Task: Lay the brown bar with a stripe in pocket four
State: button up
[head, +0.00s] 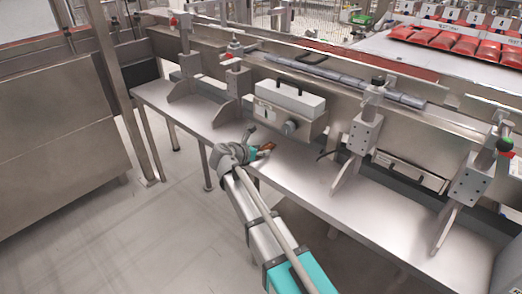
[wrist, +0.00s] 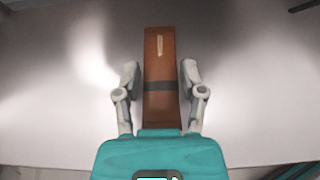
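The brown bar (wrist: 160,62) lies lengthwise on the steel table in the wrist view, with a dark stripe across it and a pale mark near its far end. It also shows as a small brown piece (head: 266,148) in the head view. My gripper (wrist: 160,78) is open around the bar's near half, one finger on each side. A narrow gap seems to show between each finger and the bar. In the head view my gripper (head: 253,145) is low over the table's front part. I cannot make out a pocket marked four.
The steel table (head: 310,190) runs along the machine. Behind the bar stands a grey box with a knob (head: 290,110); upright brackets (head: 360,145) stand on both sides. Red packs (head: 455,42) lie in a row at the upper right, under small labels. The table's front edge is close to my gripper.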

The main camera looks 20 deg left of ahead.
jog(key=shift+o, duration=0.9)
jog(key=shift+r, duration=0.1)
jog(key=shift+r, duration=0.15)
jog(key=p+v, duration=0.5)
jog(key=v, duration=0.7)
